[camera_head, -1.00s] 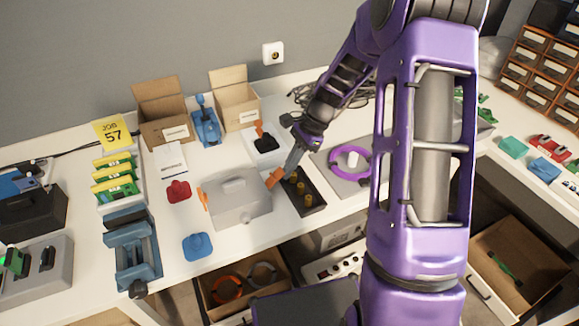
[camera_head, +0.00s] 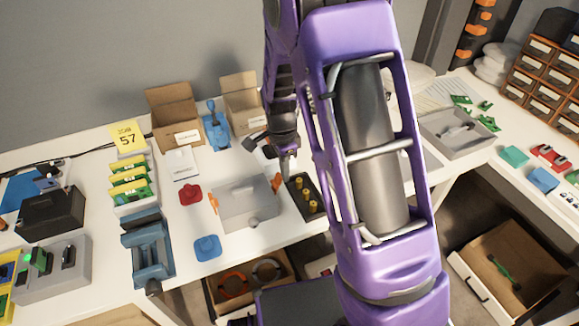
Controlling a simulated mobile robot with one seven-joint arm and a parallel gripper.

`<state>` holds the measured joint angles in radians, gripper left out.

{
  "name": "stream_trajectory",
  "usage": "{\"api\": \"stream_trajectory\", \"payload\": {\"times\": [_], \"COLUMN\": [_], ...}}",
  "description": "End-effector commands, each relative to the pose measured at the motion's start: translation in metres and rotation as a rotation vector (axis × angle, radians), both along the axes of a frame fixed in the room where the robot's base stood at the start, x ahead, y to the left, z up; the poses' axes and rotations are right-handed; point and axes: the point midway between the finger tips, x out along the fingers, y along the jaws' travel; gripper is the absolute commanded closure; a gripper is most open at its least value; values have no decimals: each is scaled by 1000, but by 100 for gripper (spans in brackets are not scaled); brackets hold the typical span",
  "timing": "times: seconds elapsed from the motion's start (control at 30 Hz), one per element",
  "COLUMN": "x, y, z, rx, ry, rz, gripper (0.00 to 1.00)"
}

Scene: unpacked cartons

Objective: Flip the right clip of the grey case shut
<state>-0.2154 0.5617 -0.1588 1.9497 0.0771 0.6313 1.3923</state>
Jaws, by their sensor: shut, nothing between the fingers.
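The grey case (camera_head: 250,205) lies closed on the white bench, with a handle on its lid. Its left orange clip (camera_head: 213,204) stands out at the left edge. Its right orange clip (camera_head: 277,182) shows at the right edge as a tilted tab that seems to stick up; whether it is latched is too small to tell. My gripper (camera_head: 286,172) is shut and empty, pointing down just right of and behind the right clip, near the dark tray. Contact with the clip cannot be made out.
The dark tray (camera_head: 298,190) with yellow pegs stands close to the case's right side. A red knob piece (camera_head: 190,194) and a blue piece (camera_head: 207,247) lie to its left. Open cartons (camera_head: 173,118) stand behind. My arm hides the bench to the right.

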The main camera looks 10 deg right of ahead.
Motion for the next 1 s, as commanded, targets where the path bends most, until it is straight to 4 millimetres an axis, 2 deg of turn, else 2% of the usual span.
{"api": "stream_trajectory", "payload": {"times": [0.13, 0.43, 0.8, 1.0], "x": [-2, -2, -1, -2], "y": [9, 7, 8, 7], "z": [4, 4, 19, 19], "rx": [-94, -84, -83, -83], "ry": [-18, -16, -15, -15], "rz": [7, -2, 0, 0], "gripper": [100, 100, 100, 100]}}
